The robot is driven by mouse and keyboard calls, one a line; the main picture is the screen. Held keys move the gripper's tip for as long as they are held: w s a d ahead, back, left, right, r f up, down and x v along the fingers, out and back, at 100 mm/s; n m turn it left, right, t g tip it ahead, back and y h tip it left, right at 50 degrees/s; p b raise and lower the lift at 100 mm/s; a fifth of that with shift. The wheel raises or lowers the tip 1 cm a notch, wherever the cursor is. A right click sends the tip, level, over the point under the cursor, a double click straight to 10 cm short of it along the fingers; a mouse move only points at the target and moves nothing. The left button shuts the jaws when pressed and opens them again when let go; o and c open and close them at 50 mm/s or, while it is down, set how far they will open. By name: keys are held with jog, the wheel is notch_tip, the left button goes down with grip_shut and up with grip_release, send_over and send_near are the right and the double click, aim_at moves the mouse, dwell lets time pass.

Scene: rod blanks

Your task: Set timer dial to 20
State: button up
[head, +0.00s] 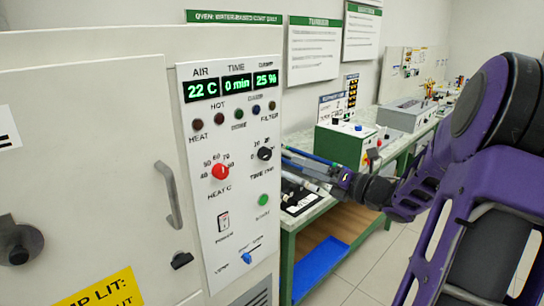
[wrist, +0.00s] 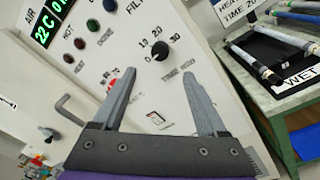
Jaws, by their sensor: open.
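The timer dial is a small black knob (head: 264,154) on the white oven panel (head: 228,262), under the TIME display (head: 236,84), which reads 0 min. In the wrist view the dial (wrist: 159,52) has marks 10, 20 and 30 around its upper side. A small pale mark shows at its lower left; its exact pointing is hard to tell. My gripper (head: 287,164) is open and empty, just right of the dial in the head view. In the wrist view its two grey fingers (wrist: 159,69) point at the panel, with the dial between and beyond their tips, apparently untouched.
A red heat knob (head: 220,171) sits left of the dial, and a green button (head: 263,200) below it. A power switch (head: 224,221) and blue knob (head: 247,258) are lower. A door handle (head: 168,195) sticks out at left. A green bench (head: 322,210) with rods stands right.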

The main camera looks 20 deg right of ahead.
aim_at(269, 155)
jog(key=x, duration=1.1)
jog(key=shift+w+a, duration=0.1)
jog(key=shift+w, duration=0.1)
grip_shut()
